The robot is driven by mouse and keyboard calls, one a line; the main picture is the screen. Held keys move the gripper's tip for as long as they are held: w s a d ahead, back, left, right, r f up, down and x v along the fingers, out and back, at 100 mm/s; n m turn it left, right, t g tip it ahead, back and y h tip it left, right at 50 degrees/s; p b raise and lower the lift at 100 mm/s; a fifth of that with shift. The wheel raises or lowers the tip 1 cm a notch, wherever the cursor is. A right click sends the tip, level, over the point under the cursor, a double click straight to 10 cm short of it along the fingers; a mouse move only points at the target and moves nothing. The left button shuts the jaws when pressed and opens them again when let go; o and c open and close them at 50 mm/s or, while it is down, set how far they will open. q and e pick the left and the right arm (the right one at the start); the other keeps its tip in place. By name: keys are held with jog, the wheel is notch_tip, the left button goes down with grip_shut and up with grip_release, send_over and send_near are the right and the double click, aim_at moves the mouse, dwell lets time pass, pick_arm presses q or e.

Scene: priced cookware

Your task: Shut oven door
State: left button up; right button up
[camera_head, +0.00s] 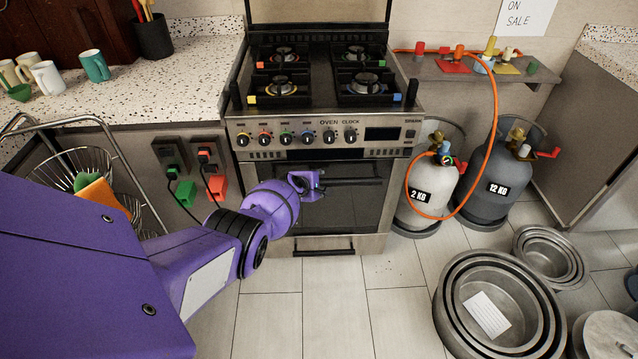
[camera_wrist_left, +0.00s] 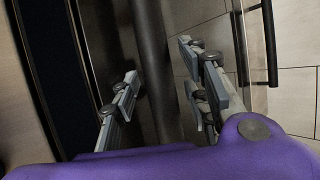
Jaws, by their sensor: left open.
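The oven door (camera_head: 345,212) is a dark glass panel in a steel frame under the stove's knob panel. It looks close to the oven front, but I cannot tell whether a gap remains. Its dark bar handle (camera_head: 352,182) runs across the upper part. My left gripper (camera_head: 308,182) is at the left end of this handle. In the left wrist view the handle (camera_wrist_left: 150,55) passes behind and between the open fingers of my left gripper (camera_wrist_left: 160,100). I cannot tell whether they touch it. My right gripper is out of view.
A lower drawer handle (camera_head: 323,252) is below the door. Gas cylinders (camera_head: 432,188) with an orange hose stand right of the oven. Stacked round pans (camera_head: 445,310) lie on the floor at right. A wire basket (camera_head: 85,160) is at left. The tiled floor before the oven is clear.

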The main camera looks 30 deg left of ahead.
pick_arm(q)
jog(key=shift+s+r, duration=0.25)
jog(key=shift+s, duration=0.2)
jog(key=s+d+r, duration=0.1)
jog(key=s, duration=1.2)
jog(key=shift+s+r, duration=0.15)
jog(key=shift+s, duration=0.1)
jog(key=shift+d, duration=0.1)
